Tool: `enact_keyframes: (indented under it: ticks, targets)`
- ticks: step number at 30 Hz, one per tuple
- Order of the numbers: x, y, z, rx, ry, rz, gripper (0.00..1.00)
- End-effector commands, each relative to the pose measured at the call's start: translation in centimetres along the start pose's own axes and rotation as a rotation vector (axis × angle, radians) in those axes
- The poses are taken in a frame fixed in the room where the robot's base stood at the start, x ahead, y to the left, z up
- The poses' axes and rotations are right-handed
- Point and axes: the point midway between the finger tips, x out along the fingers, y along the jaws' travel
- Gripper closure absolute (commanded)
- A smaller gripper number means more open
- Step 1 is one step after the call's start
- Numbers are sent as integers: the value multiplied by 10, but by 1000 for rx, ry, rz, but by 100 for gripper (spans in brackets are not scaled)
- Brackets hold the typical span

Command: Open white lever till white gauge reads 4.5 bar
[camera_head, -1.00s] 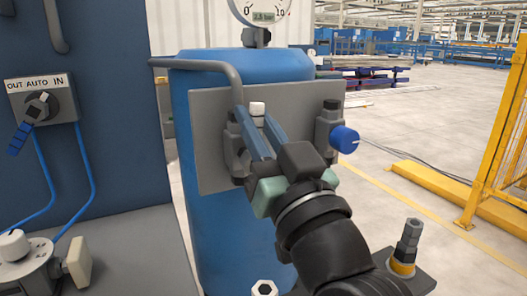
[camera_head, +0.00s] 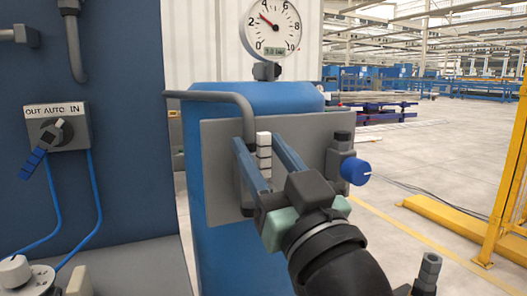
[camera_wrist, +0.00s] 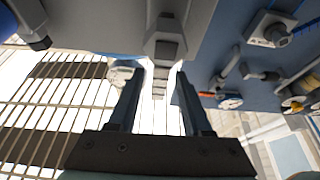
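The white lever (camera_head: 264,152) stands upright in front of the grey panel on the blue tank. My gripper (camera_head: 262,142) is open, with one finger on each side of the lever. In the wrist view my gripper (camera_wrist: 157,80) shows a gap between each finger and the pale segmented lever (camera_wrist: 160,82). The white gauge (camera_head: 271,27) is above the tank. Its needle points between 2 and 4, at about 3; its small digital readout is hard to read. The lever's lower part is hidden behind my gripper.
A blue round knob (camera_head: 355,171) sits on a dark valve right of the lever. A grey pipe (camera_head: 215,96) bends down at the panel's left. A selector switch (camera_head: 57,135) is on the blue cabinet at left. A yellow guard (camera_head: 512,160) stands at right.

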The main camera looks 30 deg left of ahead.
Motion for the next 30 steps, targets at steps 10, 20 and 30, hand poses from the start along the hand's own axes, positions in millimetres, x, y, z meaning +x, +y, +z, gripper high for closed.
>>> enact_keyframes:
  ticks: [10, 20, 30]
  targets:
    - [-7, 1, 0, 1, 1, 2, 51]
    - [-73, 2, 1, 2, 0, 6, 51]
    - [-125, 0, 0, 1, 0, 2, 51]
